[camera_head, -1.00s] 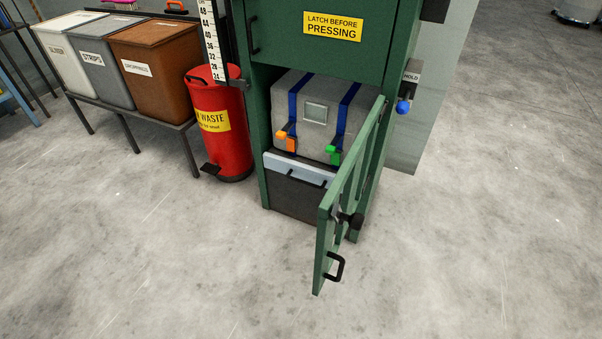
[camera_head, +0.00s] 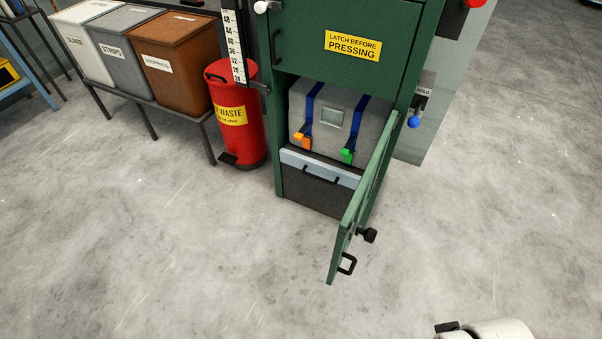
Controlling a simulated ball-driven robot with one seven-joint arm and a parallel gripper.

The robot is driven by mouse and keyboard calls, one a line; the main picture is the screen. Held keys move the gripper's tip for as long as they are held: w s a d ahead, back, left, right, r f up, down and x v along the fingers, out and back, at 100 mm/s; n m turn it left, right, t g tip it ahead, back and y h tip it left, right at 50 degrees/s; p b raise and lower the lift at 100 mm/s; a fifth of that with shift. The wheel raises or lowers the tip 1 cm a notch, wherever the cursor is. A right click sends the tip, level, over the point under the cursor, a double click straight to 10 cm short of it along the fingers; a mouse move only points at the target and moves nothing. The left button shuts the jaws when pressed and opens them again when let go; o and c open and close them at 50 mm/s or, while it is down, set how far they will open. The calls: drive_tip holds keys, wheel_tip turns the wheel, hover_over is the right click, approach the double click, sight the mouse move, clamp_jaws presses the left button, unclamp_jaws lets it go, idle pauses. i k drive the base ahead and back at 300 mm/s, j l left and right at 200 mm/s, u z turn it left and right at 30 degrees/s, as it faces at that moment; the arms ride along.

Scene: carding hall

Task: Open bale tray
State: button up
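The bale tray (camera_head: 290,157) is the drawer low in the green press, with a pale grey front top edge, a dark lower front and a black bar handle (camera_head: 320,176). It appears shut, flush under the bale. A grey bale (camera_head: 340,105) with two blue straps, one orange buckle and one green buckle sits above it. The green lower door (camera_head: 358,215) stands swung open toward me on the right, clear of most of the tray front. A white, rounded part of my arm shows at the bottom right edge; my gripper's fingers are not in view.
A red waste bin (camera_head: 236,135) stands left of the press. Beyond it are lidded fibre bins (camera_head: 178,75) on a dark rack. The open door's black knob (camera_head: 367,235) and handle jut out. The floor in front is clear.

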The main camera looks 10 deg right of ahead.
sight(324, 159)
drive_tip(key=i+j+u, duration=0.15)
drive_tip(key=i+u, duration=0.25)
drive_tip(key=i, duration=0.15)
drive_tip(key=i+u, duration=0.45)
drive_tip(key=i+z, duration=0.2)
drive_tip(key=i, duration=0.15)
drive_tip(key=i+j+z, duration=0.2)
drive_tip(key=i, duration=0.2)
drive_tip(key=i+z, duration=0.15)
drive_tip(key=z, duration=0.3)
